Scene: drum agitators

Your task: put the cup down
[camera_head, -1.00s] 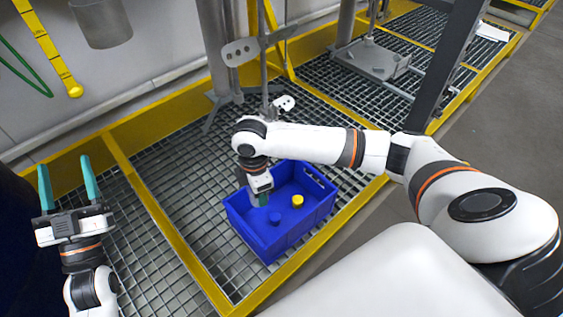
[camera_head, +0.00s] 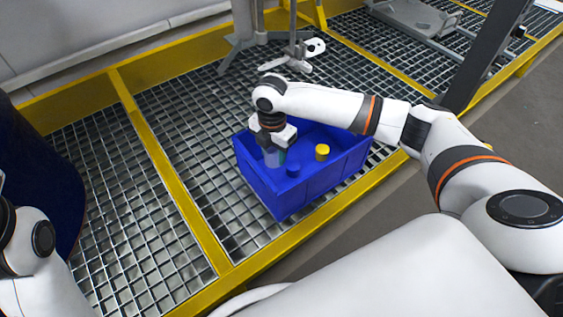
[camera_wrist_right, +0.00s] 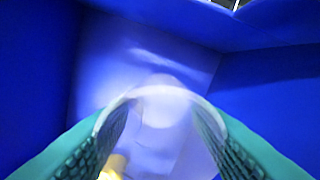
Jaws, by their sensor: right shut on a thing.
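A clear, translucent cup (camera_head: 271,159) is held by my right gripper (camera_head: 275,157) inside the left part of the blue crate (camera_head: 325,178). In the right wrist view the cup's pale round rim (camera_wrist_right: 152,91) shows between the two teal fingers of the gripper (camera_wrist_right: 165,125), which press on it from both sides. The crate's blue floor lies below the cup. I cannot tell whether the cup's base touches that floor. My left gripper is out of view; only part of my left arm shows at the lower left.
The crate walls surround the gripper. The crate sits on metal grating (camera_head: 180,120) with yellow beams (camera_head: 175,185). A grey stand (camera_head: 247,30) rises behind.

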